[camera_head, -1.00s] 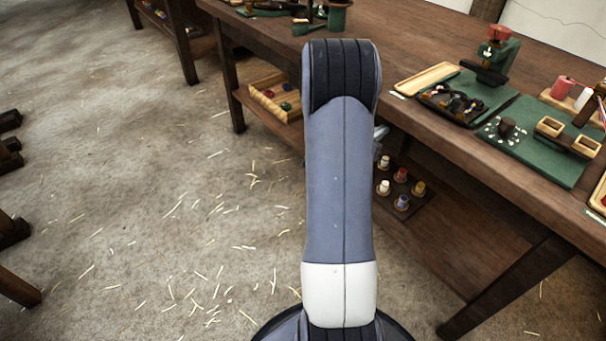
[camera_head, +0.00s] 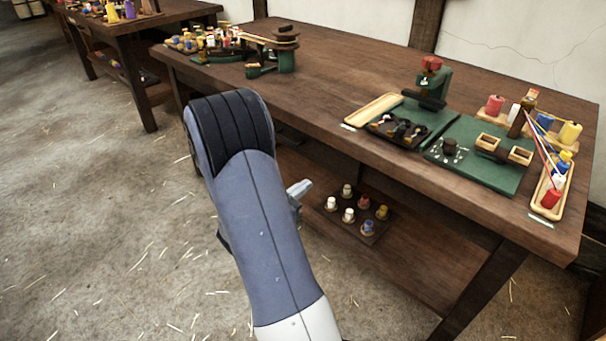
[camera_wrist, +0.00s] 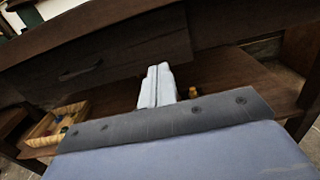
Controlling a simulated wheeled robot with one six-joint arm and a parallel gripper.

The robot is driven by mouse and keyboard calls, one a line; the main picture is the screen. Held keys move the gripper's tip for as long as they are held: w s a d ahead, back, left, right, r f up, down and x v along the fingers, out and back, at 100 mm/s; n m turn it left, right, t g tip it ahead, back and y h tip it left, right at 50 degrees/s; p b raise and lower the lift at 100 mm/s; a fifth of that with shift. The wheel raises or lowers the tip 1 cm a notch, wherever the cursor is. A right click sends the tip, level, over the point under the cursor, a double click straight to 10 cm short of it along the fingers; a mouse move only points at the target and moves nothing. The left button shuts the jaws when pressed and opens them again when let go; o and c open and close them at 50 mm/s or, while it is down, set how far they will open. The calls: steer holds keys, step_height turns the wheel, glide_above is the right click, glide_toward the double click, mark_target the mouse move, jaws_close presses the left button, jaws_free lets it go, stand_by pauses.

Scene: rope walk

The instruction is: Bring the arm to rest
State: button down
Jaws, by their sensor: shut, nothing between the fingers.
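My arm (camera_head: 262,235) rises from the bottom of the head view, bent at its top and tilted to the left, in front of the long wooden workbench (camera_head: 330,120). My gripper shows in the wrist view (camera_wrist: 158,85), its two pale fingers together with nothing between them. It points at the open space between the bench's drawer front (camera_wrist: 95,65) and its lower shelf (camera_wrist: 215,80). In the head view a pale finger part (camera_head: 300,188) shows to the right of the arm; the rest is hidden behind the arm.
A dark board with several spools (camera_head: 357,215) lies on the lower shelf right of my arm. Green mats (camera_head: 490,180), trays and tools stand on the benchtop. A wooden box (camera_wrist: 45,128) shows at left in the wrist view. The floor (camera_head: 100,230) at left is open, strewn with straw.

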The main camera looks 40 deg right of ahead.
mark_target(342, 159)
stand_by(0.4)
steer(key=d+b, duration=0.1)
steer(key=d, duration=1.2)
steer(key=shift+w+d, duration=0.2)
